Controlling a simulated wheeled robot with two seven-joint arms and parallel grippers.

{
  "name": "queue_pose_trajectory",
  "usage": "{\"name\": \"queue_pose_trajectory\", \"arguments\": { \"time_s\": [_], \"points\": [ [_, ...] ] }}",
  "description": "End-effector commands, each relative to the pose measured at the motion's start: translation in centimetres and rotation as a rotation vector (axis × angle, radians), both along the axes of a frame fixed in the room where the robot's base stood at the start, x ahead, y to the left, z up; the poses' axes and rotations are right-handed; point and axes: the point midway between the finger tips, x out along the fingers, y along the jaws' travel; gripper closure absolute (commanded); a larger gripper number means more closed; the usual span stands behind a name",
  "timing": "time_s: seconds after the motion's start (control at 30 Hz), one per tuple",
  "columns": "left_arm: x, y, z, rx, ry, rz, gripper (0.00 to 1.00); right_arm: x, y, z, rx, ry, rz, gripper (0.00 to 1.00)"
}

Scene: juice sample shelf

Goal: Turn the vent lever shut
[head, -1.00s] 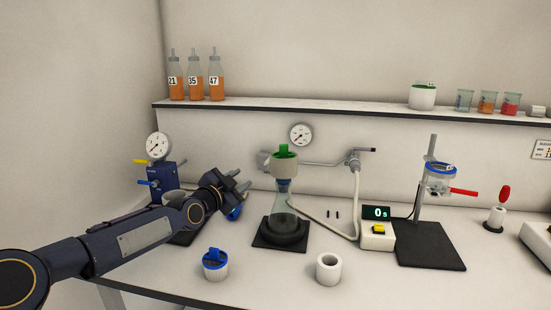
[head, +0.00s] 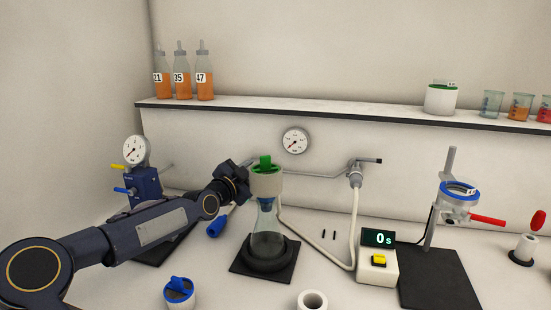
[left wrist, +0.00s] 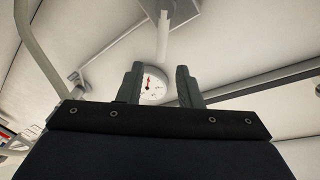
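Which lever is the vent lever is not marked. A blue pump block (head: 145,183) with a dial gauge carries a yellow lever (head: 117,166) and a blue lever (head: 121,190), both pointing left. On the back wall, a grey pipe valve (head: 355,172) has a handle with a dark tip (head: 378,161), pointing right. My left gripper (head: 243,181) is beside the white funnel (head: 265,185) with a green top, right of the pump block and away from all these levers. In the left wrist view its fingers (left wrist: 160,85) are apart and empty. My right gripper is out of view.
The funnel stands on a flask (head: 266,226) on a black pad. A white hose (head: 347,215) hangs from the wall valve. A blue-handled tool (head: 219,221) lies below my gripper. A timer (head: 378,262) and a stand with a red lever (head: 488,220) are to the right.

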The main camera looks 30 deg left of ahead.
Motion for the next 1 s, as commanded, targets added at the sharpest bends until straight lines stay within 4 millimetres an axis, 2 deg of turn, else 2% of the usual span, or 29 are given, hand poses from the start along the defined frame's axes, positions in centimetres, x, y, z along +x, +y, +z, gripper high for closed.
{"name": "queue_pose_trajectory", "arguments": {
  "time_s": [0.17, 0.53, 0.7, 0.93, 1.0],
  "points": [
    [1.6, -0.2, 0.2, -0.004, -0.002, -0.003, 0.68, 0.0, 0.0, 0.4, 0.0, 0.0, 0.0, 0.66],
    [6.8, -0.2, 0.2, -0.003, -0.001, -0.002, 0.68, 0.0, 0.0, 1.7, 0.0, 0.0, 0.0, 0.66],
    [7.6, -0.2, 0.0, -0.001, 0.001, -0.001, 0.68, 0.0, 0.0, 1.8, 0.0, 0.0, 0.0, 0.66],
    [7.7, -0.2, 0.0, 0.0, 0.001, -0.001, 0.68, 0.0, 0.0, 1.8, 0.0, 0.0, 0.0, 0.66],
    [7.7, -0.2, 0.0, 0.0, 0.001, -0.001, 0.76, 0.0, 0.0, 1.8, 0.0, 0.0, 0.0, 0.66]
  ]
}}
